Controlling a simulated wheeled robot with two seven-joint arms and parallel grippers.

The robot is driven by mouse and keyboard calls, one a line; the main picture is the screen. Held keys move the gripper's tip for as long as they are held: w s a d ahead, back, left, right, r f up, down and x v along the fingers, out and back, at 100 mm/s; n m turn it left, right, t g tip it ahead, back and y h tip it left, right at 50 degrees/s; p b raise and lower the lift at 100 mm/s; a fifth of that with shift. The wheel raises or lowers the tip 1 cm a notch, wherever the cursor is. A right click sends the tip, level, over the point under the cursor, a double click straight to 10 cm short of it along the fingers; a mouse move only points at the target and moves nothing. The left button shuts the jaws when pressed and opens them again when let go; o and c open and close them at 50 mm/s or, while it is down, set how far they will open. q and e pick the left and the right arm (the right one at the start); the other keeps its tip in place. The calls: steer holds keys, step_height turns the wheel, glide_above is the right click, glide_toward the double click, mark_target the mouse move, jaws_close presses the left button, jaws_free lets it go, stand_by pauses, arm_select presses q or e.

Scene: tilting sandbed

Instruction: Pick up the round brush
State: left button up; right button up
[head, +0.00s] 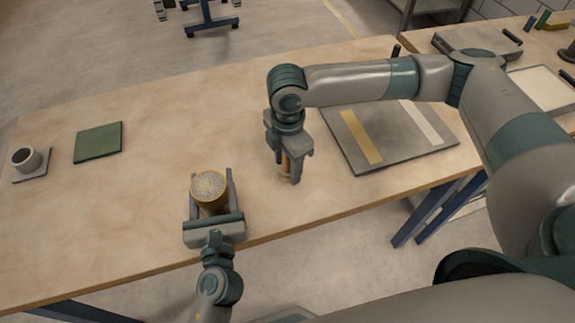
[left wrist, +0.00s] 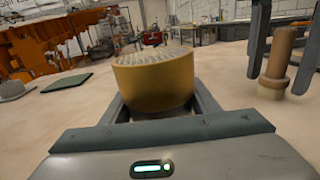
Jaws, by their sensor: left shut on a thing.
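A yellow round tub (head: 209,190) with a speckled grey top is between the fingers of my left gripper (head: 210,188), which is shut on it near the table's front edge. The tub fills the middle of the left wrist view (left wrist: 153,82). A small upright wooden piece with a knobbed top and wider foot (left wrist: 277,62) stands on the table to its right; it looks like the round brush. My right gripper (head: 288,178) points down around this piece, its fingers on either side and apart from it. In the head view the gripper hides most of it.
A green square pad (head: 98,142) and a grey cup on a small plate (head: 27,162) lie at the left. A grey board (head: 372,155) with yellow and white strips lies right of my right gripper. The table (head: 130,205) between pad and tub is clear.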

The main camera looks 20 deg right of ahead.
steer(key=c, duration=0.8)
step_height(320, 180, up, 10)
steer(key=shift+a, duration=0.1)
stand_by(0.6)
steer(key=s+a+r, duration=0.1)
steer(key=a+r, duration=0.1)
steer(key=a, duration=0.5)
steer(key=s+a+r, duration=0.1)
steer(key=a+r, duration=0.2)
steer(key=a, duration=0.4)
steer(key=s+a+r, duration=0.1)
steer(key=a+r, duration=0.2)
steer(key=a, duration=0.4)
steer(key=shift+s+a+r, duration=0.1)
steer(key=shift+a+r, duration=0.05)
steer(key=shift+a, duration=0.2)
